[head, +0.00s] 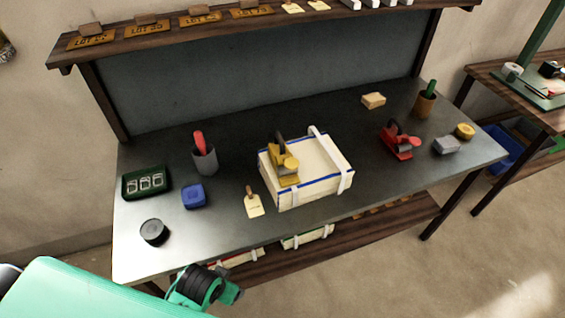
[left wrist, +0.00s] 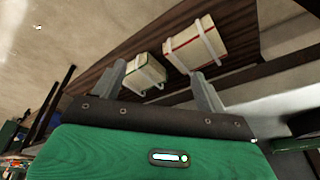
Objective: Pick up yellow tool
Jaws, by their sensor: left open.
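The yellow tool (head: 283,162), with a dark handle, sits on top of a cream box (head: 322,165) with blue trim and white straps, on the middle of the dark workbench (head: 310,230). It is not in the left wrist view. My left arm comes in at the lower left of the head view, in front of and below the bench's front edge. In the left wrist view my left gripper (left wrist: 160,88) is open with nothing between its two fingers, facing the lower shelf. My right gripper is not in view.
A similar red tool (head: 399,142) stands to the right. Strapped boxes (left wrist: 196,42) are on the lower shelf.

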